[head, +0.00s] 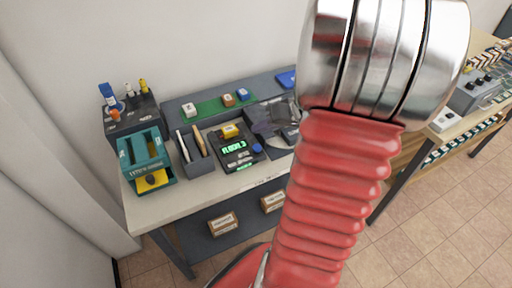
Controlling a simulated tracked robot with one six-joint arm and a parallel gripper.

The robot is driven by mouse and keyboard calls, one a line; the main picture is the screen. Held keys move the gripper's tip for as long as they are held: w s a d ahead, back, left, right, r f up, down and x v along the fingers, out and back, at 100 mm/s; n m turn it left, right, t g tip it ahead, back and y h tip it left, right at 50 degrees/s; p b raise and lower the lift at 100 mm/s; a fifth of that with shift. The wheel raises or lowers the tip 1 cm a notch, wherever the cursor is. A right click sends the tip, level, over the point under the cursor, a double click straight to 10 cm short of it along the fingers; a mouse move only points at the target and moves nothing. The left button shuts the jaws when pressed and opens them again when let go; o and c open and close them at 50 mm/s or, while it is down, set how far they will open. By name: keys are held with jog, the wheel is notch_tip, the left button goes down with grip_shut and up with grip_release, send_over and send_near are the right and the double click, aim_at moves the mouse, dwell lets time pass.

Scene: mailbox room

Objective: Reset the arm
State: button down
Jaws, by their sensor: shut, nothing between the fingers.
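My arm (335,185) rises through the right middle of the head view. It has a red ribbed sleeve and a large shiny metal joint at the top, cut off by the upper edge of the picture. My gripper and its fingers do not show in this view. The arm stands in front of the workbench (160,208) and hides its right part.
The workbench holds a teal box (140,150), a dark pen holder (130,113), a device with a green "FLOOR 3" display (235,148) and a green strip (212,107) with small blocks. Two boxes sit on the shelf below. A second table (460,118) stands right; tiled floor (440,220) is clear.

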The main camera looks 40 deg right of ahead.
dwell(0.8)
jog(key=s+a+m+g, duration=0.3)
jog(key=s+a+g, duration=0.25)
jog(key=a, duration=0.35)
jog(key=s+a+r+n+t+h, duration=0.1)
jog(key=a+r+n, duration=0.3)
jog(key=a, duration=0.5)
jog(key=s+a+r+n+t+h, duration=0.1)
jog(key=a+r+n, duration=0.3)
jog(key=a+r, duration=0.4)
jog(key=shift+s+a+h, duration=0.5)
jog(key=shift+s+a, duration=0.2)
jog(key=shift+a, duration=0.35)
jog(key=shift+d+r+t, duration=0.1)
jog(key=shift+t, duration=0.15)
